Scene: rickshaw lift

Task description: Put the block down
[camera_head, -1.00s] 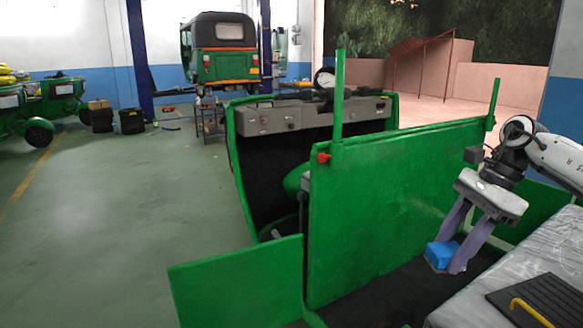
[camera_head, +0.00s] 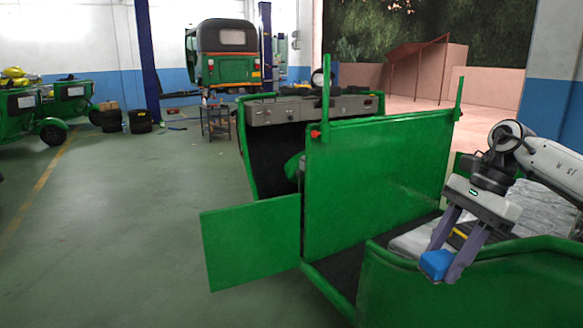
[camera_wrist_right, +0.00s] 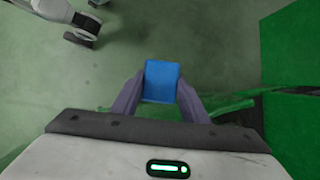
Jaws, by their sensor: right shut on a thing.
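A blue block (camera_head: 437,264) is held between the purple fingers of my right gripper (camera_head: 446,262) in the head view. The right gripper is shut on it, and the block is up in the air by the near green side wall of the open rickshaw body. In the right wrist view the block (camera_wrist_right: 161,81) sits between the two fingertips (camera_wrist_right: 160,90), with green floor below it. My left gripper is not in the head view.
A green panel (camera_head: 375,175) divides the rickshaw, with a lower door panel (camera_head: 250,240) at its left. A grey seat (camera_head: 415,238) lies behind the gripper. Another rickshaw (camera_head: 228,58) stands raised at the back. The floor at left (camera_head: 120,220) is clear.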

